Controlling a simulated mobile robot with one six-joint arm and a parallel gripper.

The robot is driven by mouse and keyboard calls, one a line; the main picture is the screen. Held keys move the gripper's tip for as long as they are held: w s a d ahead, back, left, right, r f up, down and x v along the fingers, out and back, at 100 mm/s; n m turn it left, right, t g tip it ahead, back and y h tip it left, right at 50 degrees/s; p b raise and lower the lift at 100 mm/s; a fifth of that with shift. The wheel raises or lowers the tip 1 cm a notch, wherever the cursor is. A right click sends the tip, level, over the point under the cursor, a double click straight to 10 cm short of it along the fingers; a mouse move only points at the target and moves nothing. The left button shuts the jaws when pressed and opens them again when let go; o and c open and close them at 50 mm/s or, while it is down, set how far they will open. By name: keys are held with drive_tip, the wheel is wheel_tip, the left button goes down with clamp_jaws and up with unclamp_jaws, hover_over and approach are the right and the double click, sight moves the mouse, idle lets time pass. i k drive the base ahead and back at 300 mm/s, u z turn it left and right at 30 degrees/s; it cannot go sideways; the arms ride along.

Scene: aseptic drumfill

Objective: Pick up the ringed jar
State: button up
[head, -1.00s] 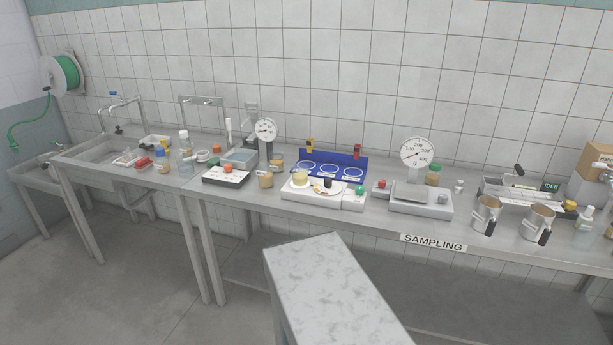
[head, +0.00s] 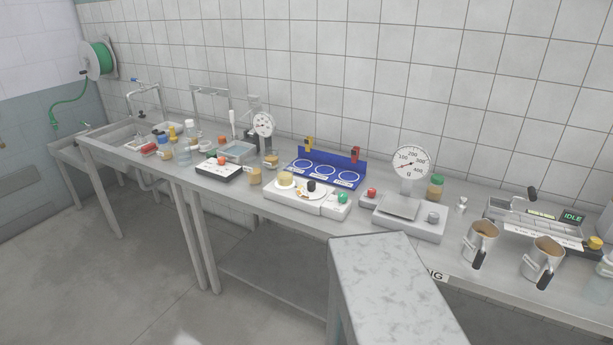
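Several small jars stand on the steel bench (head: 222,190), and I cannot make out a ring marking any of them. A tan jar (head: 255,177) stands in front of the blue rack, right of a black-and-white box. Another tan jar (head: 271,162) stands just behind it. A green-lidded jar (head: 436,188) with brownish contents stands right of the dial scale. A pale yellow round piece (head: 285,180) sits on the white device (head: 308,200). My gripper is not in view.
A blue rack (head: 328,172) with white-ringed places, a dial scale (head: 408,215) and two metal jugs (head: 481,240) (head: 543,258) crowd the bench. A marbled-top stand (head: 392,275) is close in front. Floor at left (head: 110,270) is clear.

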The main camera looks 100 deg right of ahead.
sight(285, 175)
drive_tip(key=u, duration=0.3)
drive_tip(key=k, duration=0.35)
drive_tip(key=z, duration=1.55)
drive_tip(key=i, duration=1)
drive_tip(key=z, duration=0.1)
drive_tip(key=k, duration=0.55)
drive_tip(key=z, duration=0.05)
